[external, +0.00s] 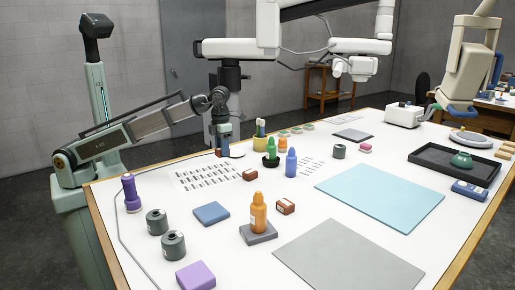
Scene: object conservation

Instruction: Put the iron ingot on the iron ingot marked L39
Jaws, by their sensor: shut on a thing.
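My gripper (222,145) is low over the far left part of the white table, beside a round white piece. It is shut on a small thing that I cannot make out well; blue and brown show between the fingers. Two small red-brown blocks lie on the table: one with a pale label (285,206) near the middle, and another (250,174) farther back, closer to my gripper. I cannot read L39 on anything, so I cannot tell which thing is the marked iron ingot.
Grey cylinders (173,245), a purple bottle (131,193), an orange bottle (258,215) on a grey block, and blue (291,163) and green bottles stand about. A light-blue mat (380,195) and a grey mat (348,260) lie bare. A black tray (455,165) is at right.

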